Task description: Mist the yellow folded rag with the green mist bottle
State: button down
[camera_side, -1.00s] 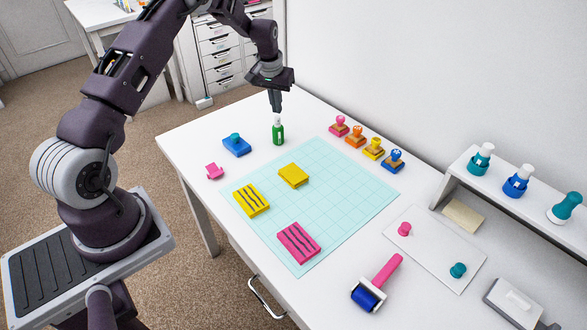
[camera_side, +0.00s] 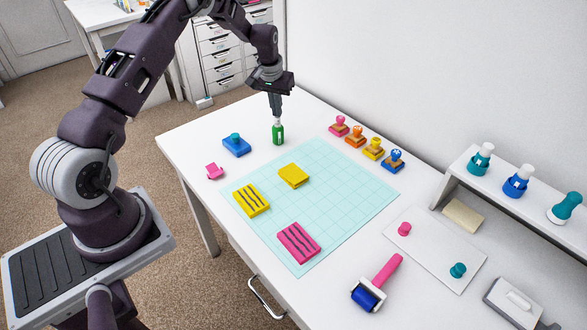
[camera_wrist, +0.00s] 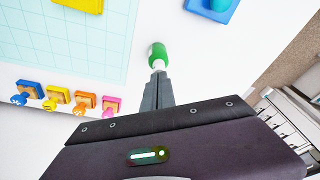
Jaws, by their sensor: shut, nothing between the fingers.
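The green mist bottle (camera_side: 278,134) stands upright on the white table beyond the mat. Its pale nozzle points up, and it also shows in the wrist view (camera_wrist: 157,52). My gripper (camera_side: 276,117) is shut and empty, pointing down with its fingertips right at the nozzle top; I cannot tell if they touch it. In the wrist view the closed fingers (camera_wrist: 157,82) meet the nozzle. Two yellow pieces lie on the mat: one with dark wavy stripes (camera_side: 251,200) and one plain (camera_side: 293,175). Both are apart from the bottle.
The light teal grid mat (camera_side: 330,200) also holds a pink striped piece (camera_side: 298,243). A blue piece with a teal knob (camera_side: 236,145) and a pink item (camera_side: 215,171) lie left. Several stamps (camera_side: 375,148) line the mat's far right side. A roller (camera_side: 376,283) lies near the front.

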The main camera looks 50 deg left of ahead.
jog(key=shift+f, duration=0.4)
jog(key=shift+r, duration=0.9)
jog(key=s+d+r, duration=0.1)
jog(key=d+r, duration=0.1)
jog(key=r, duration=0.3)
jog(key=s+d+r+m, duration=0.1)
jog(key=d+r, duration=0.2)
jog(key=r, duration=0.3)
jog(key=s+d+r, duration=0.1)
jog(key=d+r, duration=0.1)
jog(key=r, duration=0.3)
jog(key=s+d+r+m+t, duration=0.2)
jog(key=s+d+r, duration=0.7)
jog(key=r, duration=0.1)
jog(key=s+d+m, duration=0.1)
jog(key=s+d, duration=0.2)
jog(key=s, duration=0.5)
jog(key=s+d+m+t, duration=0.1)
jog(key=s+d, duration=0.3)
jog(key=s, duration=0.4)
jog(key=s+d+m+h, duration=0.1)
jog(key=s+d, duration=0.2)
jog(key=s, duration=0.5)
jog(key=shift+d+f+t, duration=0.2)
jog(key=shift+f+t, duration=0.1)
